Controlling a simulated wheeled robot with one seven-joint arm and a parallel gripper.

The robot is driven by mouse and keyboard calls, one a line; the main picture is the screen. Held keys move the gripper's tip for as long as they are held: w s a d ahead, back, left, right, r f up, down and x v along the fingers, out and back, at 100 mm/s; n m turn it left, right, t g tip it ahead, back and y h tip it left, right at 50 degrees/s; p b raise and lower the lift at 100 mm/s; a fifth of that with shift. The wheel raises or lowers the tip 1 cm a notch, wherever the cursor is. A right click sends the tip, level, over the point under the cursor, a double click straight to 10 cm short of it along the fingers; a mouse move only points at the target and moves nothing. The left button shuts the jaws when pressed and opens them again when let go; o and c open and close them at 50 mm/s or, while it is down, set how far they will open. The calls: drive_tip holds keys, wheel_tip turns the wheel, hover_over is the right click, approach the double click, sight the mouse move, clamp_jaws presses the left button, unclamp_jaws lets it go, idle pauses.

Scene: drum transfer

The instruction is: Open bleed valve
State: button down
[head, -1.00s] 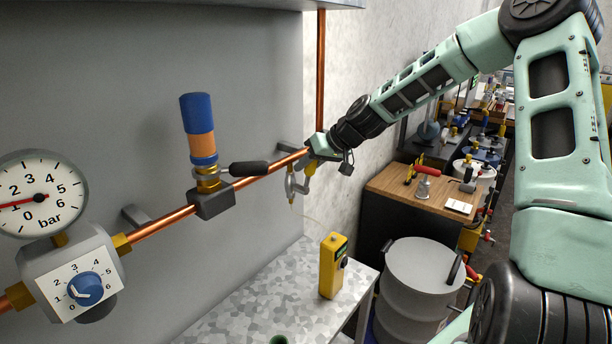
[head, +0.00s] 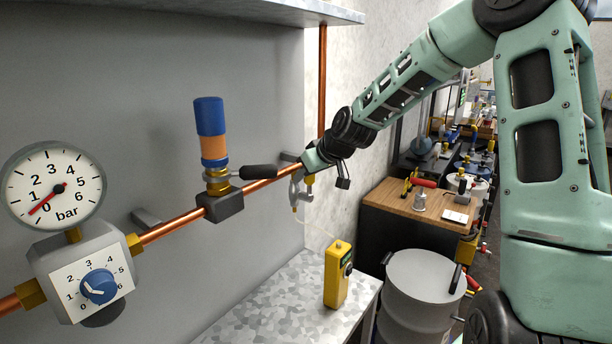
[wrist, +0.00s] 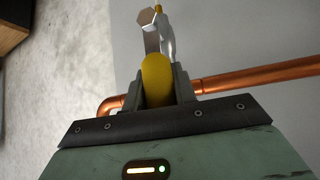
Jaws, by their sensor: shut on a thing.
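The bleed valve (head: 298,190) hangs near the far end of the copper pipe (head: 170,226), in front of the grey panel. My gripper (head: 309,168) is at this valve. In the wrist view its jaws are closed around a rounded yellow handle (wrist: 156,78), with the silver valve fitting (wrist: 165,36) just beyond. The jaws cover the lower part of the handle. In the head view, the arm hides most of the grip.
A regulator with a blue knob (head: 99,287) sits below the gauge. A blue-and-orange cylinder (head: 211,132) with a black-handled lever (head: 258,172) stands on the pipe. A yellow handheld device (head: 338,274) stands on the speckled table (head: 290,300). A grey drum (head: 424,295) is to its right.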

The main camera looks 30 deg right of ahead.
drive_tip(key=c, duration=1.1)
unclamp_jaws()
drive_tip(key=shift+s+d+r, duration=0.1)
drive_tip(key=shift+s+r, duration=0.3)
drive_tip(key=shift+p+v, duration=3.05)
drive_tip(key=shift+v, duration=5.1)
